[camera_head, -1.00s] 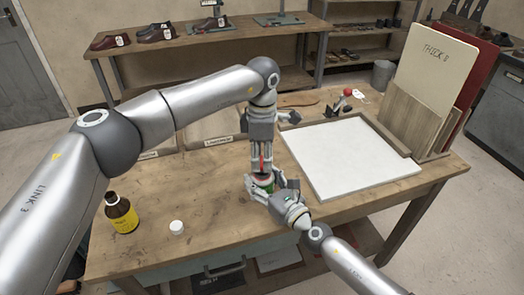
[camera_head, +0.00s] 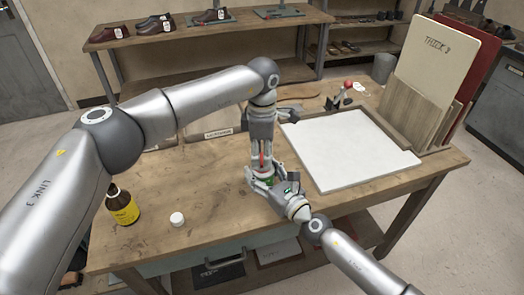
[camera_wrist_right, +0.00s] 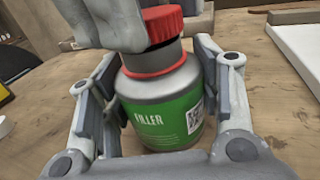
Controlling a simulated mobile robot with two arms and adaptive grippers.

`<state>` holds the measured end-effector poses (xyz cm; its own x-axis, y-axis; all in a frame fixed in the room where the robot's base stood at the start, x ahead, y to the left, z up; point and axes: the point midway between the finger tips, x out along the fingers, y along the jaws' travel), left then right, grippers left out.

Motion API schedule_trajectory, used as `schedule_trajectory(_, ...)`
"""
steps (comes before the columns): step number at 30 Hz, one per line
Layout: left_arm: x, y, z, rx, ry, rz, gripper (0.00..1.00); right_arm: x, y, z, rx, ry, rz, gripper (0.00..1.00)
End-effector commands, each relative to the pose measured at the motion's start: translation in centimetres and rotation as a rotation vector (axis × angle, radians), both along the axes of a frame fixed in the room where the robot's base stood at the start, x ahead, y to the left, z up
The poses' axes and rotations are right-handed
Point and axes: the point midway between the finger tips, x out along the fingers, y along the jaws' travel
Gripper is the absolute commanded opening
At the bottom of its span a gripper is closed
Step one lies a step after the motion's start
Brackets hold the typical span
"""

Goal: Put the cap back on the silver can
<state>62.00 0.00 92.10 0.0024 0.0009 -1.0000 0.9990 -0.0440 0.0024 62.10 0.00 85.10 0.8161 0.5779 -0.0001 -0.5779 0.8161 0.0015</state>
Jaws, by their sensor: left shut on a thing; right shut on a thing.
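The silver can (camera_wrist_right: 160,110) has a green label reading FILLER and a red ring at its neck. It stands roughly upright between the fingers of my right gripper (camera_wrist_right: 165,115), which is shut on it. In the head view the can (camera_head: 266,181) is mostly hidden by my right gripper (camera_head: 264,182). The red cap (camera_wrist_right: 164,22) is right over the can's neck, slightly tilted, with a dark band beneath it. My left gripper (camera_head: 262,160) is shut on the cap from above. I cannot tell whether the cap is seated or whether the can touches the table.
On the workbench (camera_head: 215,240) a brown bottle with a yellow label (camera_head: 122,204) and a small white lid (camera_head: 177,219) stand at left. A white board (camera_head: 350,152) lies at right beside upright sheets (camera_head: 435,65). The bench's front middle is clear.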

Motion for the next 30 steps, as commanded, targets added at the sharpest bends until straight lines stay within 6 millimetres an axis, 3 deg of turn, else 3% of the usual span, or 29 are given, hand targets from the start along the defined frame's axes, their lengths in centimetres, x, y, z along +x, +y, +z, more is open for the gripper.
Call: schedule_trajectory(30, 0.0, 0.0, -1.2, -0.001, 0.000, -0.001, 0.33, 0.0, 0.0, 0.0, -0.001, 0.001, 0.000, 0.15)
